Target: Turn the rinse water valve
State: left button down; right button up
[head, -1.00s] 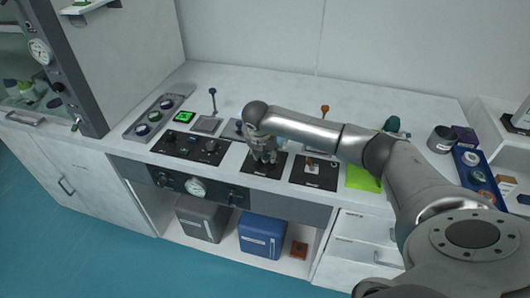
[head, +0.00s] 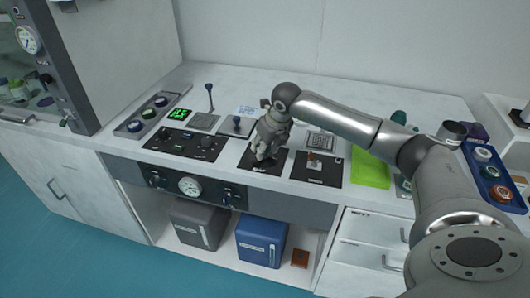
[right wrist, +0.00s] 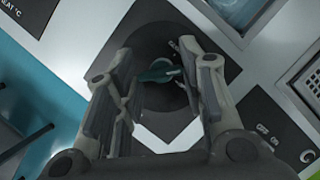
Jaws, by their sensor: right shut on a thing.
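The valve is a small teal handle (right wrist: 158,73) on a black panel in the right wrist view, between my fingers. My right gripper (right wrist: 168,80) is shut on this handle. In the head view my right gripper (head: 261,154) reaches down from the right onto the black panel (head: 254,167) at the counter's front. It hides the handle there, and the panel's label is too small to read. My left gripper is not in view.
A lime-green sheet (head: 371,170) lies at right.

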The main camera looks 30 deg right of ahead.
jog(key=n+y+b, duration=0.1)
jog(key=n, duration=0.2)
jog(key=shift+d+n, duration=0.15)
jog(key=shift+n, duration=0.15)
jog(key=shift+n+g+y+b, duration=0.65)
jog(key=shift+n+y, duration=0.25)
jog(key=shift+n, duration=1.1)
jog(key=shift+w, duration=0.1)
jog(key=o, duration=1)
jog(key=shift+d+r, duration=0.1)
jog(key=shift+r, duration=0.15)
jog(key=v, duration=1.1)
jog(key=shift+s+d+r, duration=0.15)
jog(key=shift+s+r, duration=0.05)
jog(key=shift+r, duration=0.05)
